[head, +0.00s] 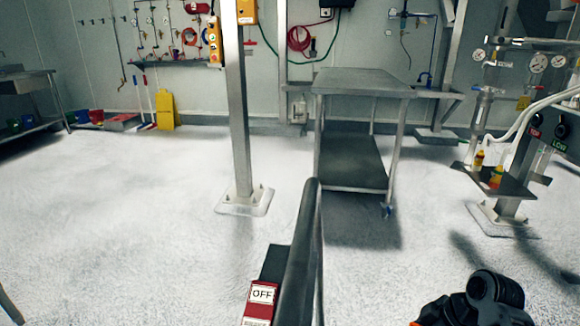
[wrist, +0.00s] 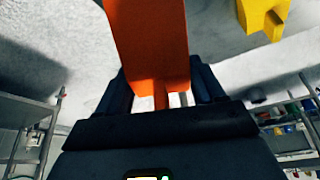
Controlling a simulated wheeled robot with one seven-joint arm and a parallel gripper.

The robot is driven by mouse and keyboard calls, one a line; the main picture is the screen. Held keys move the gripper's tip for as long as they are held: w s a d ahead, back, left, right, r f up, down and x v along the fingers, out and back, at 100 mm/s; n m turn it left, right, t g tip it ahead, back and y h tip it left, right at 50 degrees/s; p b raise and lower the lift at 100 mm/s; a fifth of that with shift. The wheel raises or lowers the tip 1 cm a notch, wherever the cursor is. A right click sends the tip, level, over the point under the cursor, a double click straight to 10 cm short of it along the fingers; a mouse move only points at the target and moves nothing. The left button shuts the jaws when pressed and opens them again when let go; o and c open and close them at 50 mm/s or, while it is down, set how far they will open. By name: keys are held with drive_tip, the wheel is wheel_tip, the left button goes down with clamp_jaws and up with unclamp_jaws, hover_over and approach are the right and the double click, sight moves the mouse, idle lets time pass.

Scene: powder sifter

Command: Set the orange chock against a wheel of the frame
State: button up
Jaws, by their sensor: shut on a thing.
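The orange chock (wrist: 148,40) fills the upper middle of the wrist view. My gripper (wrist: 160,88) is shut on it, with a dark finger on each side. The chock's far end runs out of the top of the picture. I cannot tell which wheels belong to the frame.
A steel post (head: 240,110) on a bolted foot stands left of the table. A grey rail (head: 302,250) with a red OFF box (head: 262,295) rises in the near middle. A gauge stand (head: 505,180) is at right. The pale floor at left is open.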

drive_tip(key=w+a+r+m+t+h, duration=0.1)
drive_tip(key=w+a+m+t+h, duration=0.1)
drive_tip(key=a+m, duration=0.6)
drive_tip(key=w+m+h, duration=0.1)
drive_tip(key=m, duration=0.2)
drive_tip(key=shift+a+r+h, duration=0.3)
drive_tip(key=shift+r+h, duration=0.1)
drive_tip(key=s+r+p, duration=0.4)
drive_tip(key=p, duration=0.2)
drive_tip(key=s+r+p, duration=0.4)
drive_tip(key=r+p, duration=0.1)
drive_tip(key=p, duration=0.1)
drive_tip(key=shift+s+d+r+p, duration=0.15)
drive_tip(key=shift+d+p, duration=0.05)
drive_tip(key=shift+p, duration=0.2)
drive_tip(key=shift+s+r+p, duration=0.4)
drive_tip(key=shift+s+p, duration=0.1)
drive_tip(key=shift+s, duration=0.05)
